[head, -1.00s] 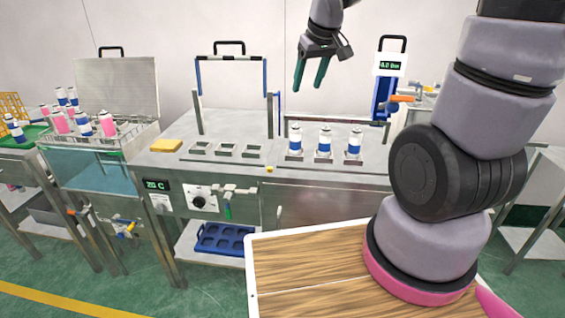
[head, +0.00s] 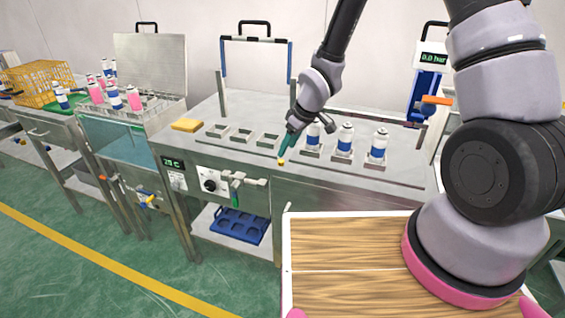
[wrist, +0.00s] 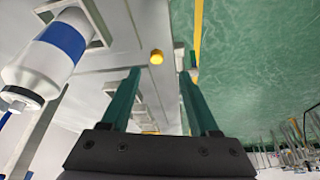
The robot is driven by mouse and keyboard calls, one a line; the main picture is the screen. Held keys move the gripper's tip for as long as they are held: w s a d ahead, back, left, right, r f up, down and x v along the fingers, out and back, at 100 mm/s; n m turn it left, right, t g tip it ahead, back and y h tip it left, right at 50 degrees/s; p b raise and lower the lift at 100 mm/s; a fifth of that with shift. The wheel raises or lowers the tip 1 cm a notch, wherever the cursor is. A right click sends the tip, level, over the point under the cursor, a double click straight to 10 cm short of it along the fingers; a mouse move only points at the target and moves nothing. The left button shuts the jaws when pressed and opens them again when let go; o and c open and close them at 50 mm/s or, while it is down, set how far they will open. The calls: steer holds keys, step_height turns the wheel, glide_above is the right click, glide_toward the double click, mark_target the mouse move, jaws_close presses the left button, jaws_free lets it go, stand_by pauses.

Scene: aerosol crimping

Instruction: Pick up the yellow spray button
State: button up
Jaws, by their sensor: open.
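The yellow spray button (head: 281,162) is a small yellow piece on the front edge of the steel bench (head: 330,185). In the wrist view the button (wrist: 156,57) lies beyond the fingertips, roughly between the lines of the two fingers. My gripper (head: 286,146) has green fingers and is just above and beside the button in the head view. In the wrist view my gripper (wrist: 159,72) is open, with nothing between its fingers. I cannot tell the exact gap to the button.
Several white-and-blue cans stand in holders right of my gripper, the nearest one (head: 313,136) close to it; a can (wrist: 50,55) is large in the wrist view. Empty square holders (head: 243,135) and a yellow sponge (head: 187,125) lie left. A valve (head: 237,182) juts from the bench front.

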mark_target(281, 161)
steer(key=shift+w+d+x, duration=0.1)
steer(key=shift+w+x, duration=0.05)
steer(key=shift+x, duration=1.4)
steer(key=shift+w+d+x, duration=0.1)
steer(key=shift+x, duration=1.5)
jaws_close()
